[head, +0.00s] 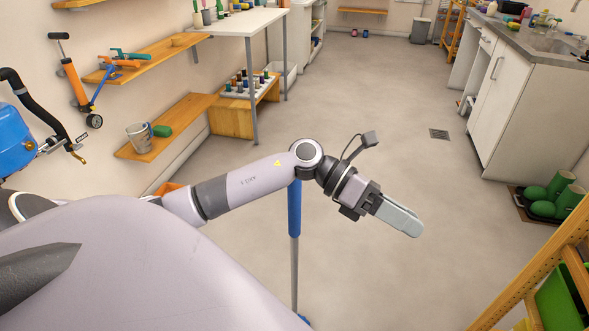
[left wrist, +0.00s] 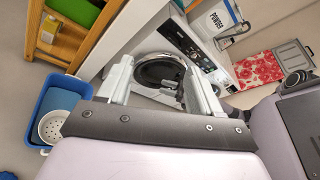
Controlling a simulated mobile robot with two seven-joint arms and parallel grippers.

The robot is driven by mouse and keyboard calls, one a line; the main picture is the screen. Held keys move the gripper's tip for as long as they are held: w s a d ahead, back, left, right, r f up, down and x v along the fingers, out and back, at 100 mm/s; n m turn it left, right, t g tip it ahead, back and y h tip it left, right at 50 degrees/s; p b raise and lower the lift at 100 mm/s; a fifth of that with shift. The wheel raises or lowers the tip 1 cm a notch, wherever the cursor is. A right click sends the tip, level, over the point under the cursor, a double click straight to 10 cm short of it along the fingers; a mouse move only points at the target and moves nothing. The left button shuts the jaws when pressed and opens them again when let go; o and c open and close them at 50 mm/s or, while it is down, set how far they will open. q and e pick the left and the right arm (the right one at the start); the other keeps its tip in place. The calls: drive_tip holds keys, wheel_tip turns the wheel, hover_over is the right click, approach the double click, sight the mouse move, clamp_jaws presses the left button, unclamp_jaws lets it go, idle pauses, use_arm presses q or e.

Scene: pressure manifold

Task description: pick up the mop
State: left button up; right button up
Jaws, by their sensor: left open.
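An upright pole with a blue upper grip and grey metal shaft, which looks like the mop (head: 295,222), stands in the lower middle of the head view. Its top is hidden behind my left forearm, and its foot shows only as a bit of blue at the bottom edge. My left gripper (head: 402,218) is to the right of the pole, pointing away from it, apart from it and holding nothing. In the left wrist view the fingers of my left gripper (left wrist: 158,88) are spread with nothing between them. The mop is not seen there. My right gripper is out of view.
The floor (head: 365,110) ahead is clear. Green boots (head: 563,196) and a wooden ladder-like frame (head: 540,262) stand at right. Wall shelves (head: 165,128) and a blue tank (head: 14,140) are at left. The left wrist view shows a washing machine (left wrist: 200,55) and a blue tub (left wrist: 58,98).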

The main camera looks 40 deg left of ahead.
use_arm(q)
drive_tip(key=a+r+m+y, duration=0.1)
drive_tip(key=a+y, duration=0.3)
drive_tip(key=a, duration=0.4)
drive_tip(key=a+r+m+g+y, duration=0.1)
drive_tip(key=a+y, duration=0.3)
drive_tip(key=a, duration=0.5)
drive_tip(key=w+a+r+m+g+y, duration=0.1)
drive_tip(key=a+m+y, duration=0.1)
drive_tip(key=a+y, duration=0.3)
drive_tip(key=shift+a+r, duration=0.1)
drive_tip(key=shift+a, duration=2.05)
wheel_tip(320, 180, down, 7)
drive_tip(key=shift+d, duration=0.2)
drive_tip(key=shift+w+r, duration=0.1)
drive_tip(key=shift+c, duration=0.3)
drive_tip(key=c, duration=1)
drive_tip(key=shift+c, duration=0.5)
drive_tip(key=shift+r, duration=0.15)
